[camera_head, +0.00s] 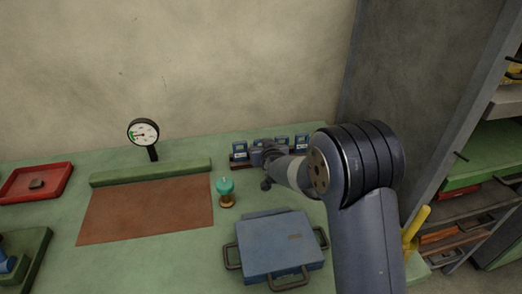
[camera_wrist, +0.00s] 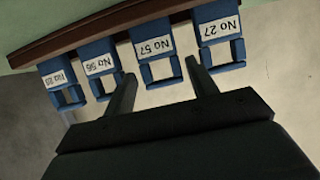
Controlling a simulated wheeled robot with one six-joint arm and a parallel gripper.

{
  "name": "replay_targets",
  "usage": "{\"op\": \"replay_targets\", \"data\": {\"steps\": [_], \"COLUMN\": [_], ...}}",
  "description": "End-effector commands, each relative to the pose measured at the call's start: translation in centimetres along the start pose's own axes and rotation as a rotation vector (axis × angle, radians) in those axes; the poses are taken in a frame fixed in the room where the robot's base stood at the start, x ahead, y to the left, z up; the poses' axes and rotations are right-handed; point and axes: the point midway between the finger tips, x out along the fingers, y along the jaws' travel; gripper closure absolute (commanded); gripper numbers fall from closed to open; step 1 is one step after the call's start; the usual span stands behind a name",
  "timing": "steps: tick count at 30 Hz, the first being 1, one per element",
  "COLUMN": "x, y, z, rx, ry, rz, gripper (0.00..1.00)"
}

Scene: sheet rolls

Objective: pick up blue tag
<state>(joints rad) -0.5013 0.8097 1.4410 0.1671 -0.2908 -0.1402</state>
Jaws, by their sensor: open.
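In the wrist view I read the No 27 tag (camera_wrist: 219,32), the No 57 tag (camera_wrist: 153,48) and the No 56 tag (camera_wrist: 100,66); the label of the leftmost tag (camera_wrist: 59,80) is hard to read. My gripper (camera_wrist: 161,71) is open, its fingertips on either side of the No 57 tag's lower frame. I cannot tell whether they touch it. In the head view my gripper (camera_head: 262,157) is in front of the rack and partly hides the tags.
A blue case with handles (camera_head: 275,247) lies on the green bench in front of the rack. A teal-topped stamp (camera_head: 225,188) stands left of my gripper. A dial gauge (camera_head: 143,133), brown mat (camera_head: 145,212) and red tray (camera_head: 35,181) are further left. A grey cabinet stands right.

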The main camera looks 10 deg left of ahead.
Motion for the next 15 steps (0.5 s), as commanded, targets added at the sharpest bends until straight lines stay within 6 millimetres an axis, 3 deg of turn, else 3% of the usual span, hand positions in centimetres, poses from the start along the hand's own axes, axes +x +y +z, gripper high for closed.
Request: {"op": "replay_targets", "data": {"steps": [6,15], "x": [2.6,3.2], "y": [-0.1,-0.1], "z": [0.1,0.1], "rx": [0.000,0.000], "ry": [-0.001,0.000], "rz": [-0.001,-0.001], "gripper": [0.45,0.45]}}
